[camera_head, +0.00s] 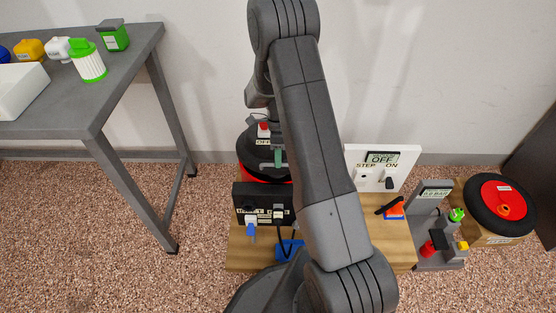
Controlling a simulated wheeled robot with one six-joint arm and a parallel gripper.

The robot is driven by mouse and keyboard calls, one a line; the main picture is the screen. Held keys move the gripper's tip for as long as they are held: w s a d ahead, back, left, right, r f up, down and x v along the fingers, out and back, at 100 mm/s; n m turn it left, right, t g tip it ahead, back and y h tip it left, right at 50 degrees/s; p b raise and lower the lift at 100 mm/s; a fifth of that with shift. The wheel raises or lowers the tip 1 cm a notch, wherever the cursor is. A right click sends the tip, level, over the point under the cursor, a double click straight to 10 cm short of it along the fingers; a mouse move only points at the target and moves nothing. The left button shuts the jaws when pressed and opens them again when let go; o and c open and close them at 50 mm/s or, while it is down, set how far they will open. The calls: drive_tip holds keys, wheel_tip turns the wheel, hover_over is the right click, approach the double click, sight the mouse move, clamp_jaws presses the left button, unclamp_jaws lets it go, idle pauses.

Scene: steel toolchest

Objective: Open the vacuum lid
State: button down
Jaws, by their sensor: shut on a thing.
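The vacuum stands on the floor by the wall, partly behind my arm. Its black lid (251,150) sits over a red body (250,175). A red switch (263,129) and an OFF label show on its top. A green part (278,158), perhaps a latch or handle, shows at the edge of my arm. The lid looks seated on the body, but its right side is hidden. My arm reaches up and folds back down toward the vacuum.
A grey table (120,62) with bottles stands at the left. A black socket box (240,199) is in front of the vacuum. A wooden board (397,238), a white switch panel (405,160), a grey stand (432,194) and a wheel (488,190) are at the right.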

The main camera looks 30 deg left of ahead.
drive_tip(key=w+a+r+p, duration=0.3)
drive_tip(key=w+r+p, duration=0.3)
drive_tip(key=w+r, duration=0.1)
drive_tip(key=w+a+r+p, duration=0.4)
drive_tip(key=w+r+p, duration=0.2)
drive_tip(key=r, duration=0.4)
drive_tip(key=shift+w+a+r+g+p, duration=0.3)
drive_tip(key=shift+w+g+p, duration=0.1)
drive_tip(key=shift+w, duration=0.15)
drive_tip(key=shift+d+h, duration=0.1)
drive_tip(key=shift+h, duration=0.2)
drive_tip(key=c, duration=1.7)
unclamp_jaws()
drive_tip(key=shift+o, duration=1.2)
drive_tip(key=shift+w+f, duration=0.25)
drive_tip(key=shift+f, duration=0.05)
drive_tip(key=shift+r, duration=0.1)
